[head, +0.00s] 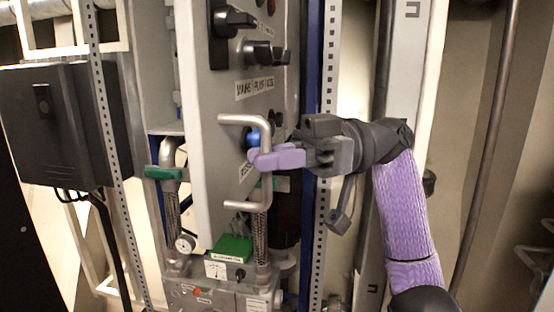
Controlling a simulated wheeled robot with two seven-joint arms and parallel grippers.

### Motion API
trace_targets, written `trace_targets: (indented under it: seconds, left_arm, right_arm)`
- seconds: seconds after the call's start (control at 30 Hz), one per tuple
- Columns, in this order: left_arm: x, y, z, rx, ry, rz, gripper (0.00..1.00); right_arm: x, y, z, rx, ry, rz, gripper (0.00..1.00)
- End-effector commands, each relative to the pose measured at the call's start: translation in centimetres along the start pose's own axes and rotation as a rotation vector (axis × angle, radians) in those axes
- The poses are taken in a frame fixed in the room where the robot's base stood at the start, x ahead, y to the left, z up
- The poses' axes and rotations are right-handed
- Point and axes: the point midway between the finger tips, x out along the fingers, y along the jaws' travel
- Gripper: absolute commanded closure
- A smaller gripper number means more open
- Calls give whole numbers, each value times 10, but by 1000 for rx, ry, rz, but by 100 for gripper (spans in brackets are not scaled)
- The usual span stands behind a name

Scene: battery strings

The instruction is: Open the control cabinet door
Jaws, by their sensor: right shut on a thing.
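The control cabinet door (215,150) is a tall grey panel in the middle of the head view, seen at a slant. It carries black rotary switches and a label strip. A pale D-shaped handle (264,190) stands out from its lower part. My right gripper (268,157) comes in from the right, with its purple fingers shut on the upright bar of the handle. The fingers hide part of the bar and a blue button behind it. I cannot tell whether the door stands ajar. My left gripper is not in view.
A dark box (60,125) hangs on the left, with cables below it. A perforated upright (326,100) stands close right of the cabinet. Below the door are a green block (232,248), hoses and a grey unit with a gauge (185,243).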

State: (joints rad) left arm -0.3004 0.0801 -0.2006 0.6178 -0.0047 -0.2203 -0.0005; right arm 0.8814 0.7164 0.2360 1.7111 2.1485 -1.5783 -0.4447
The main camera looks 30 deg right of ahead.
Motion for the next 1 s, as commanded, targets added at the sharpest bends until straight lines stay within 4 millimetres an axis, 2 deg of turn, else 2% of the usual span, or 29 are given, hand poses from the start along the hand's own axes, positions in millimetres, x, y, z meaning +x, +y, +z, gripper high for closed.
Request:
trace_targets:
  seconds: [0.47,0.5,0.63,0.67,0.9,1.0]
  left_arm:
    - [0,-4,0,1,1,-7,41]
    - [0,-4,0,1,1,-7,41]
    - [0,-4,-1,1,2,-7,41]
    - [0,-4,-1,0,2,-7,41]
    - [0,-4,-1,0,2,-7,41]
    - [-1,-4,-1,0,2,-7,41]
  right_arm:
    - [-1,-1,-3,-5,8,1,100]
    - [-1,-1,-3,-5,8,1,81]
    - [-1,0,-3,-4,7,2,53]
    - [-1,0,-2,-4,6,2,50]
    - [0,0,-2,-2,4,2,50]
    - [-1,0,-8,-2,4,2,50]
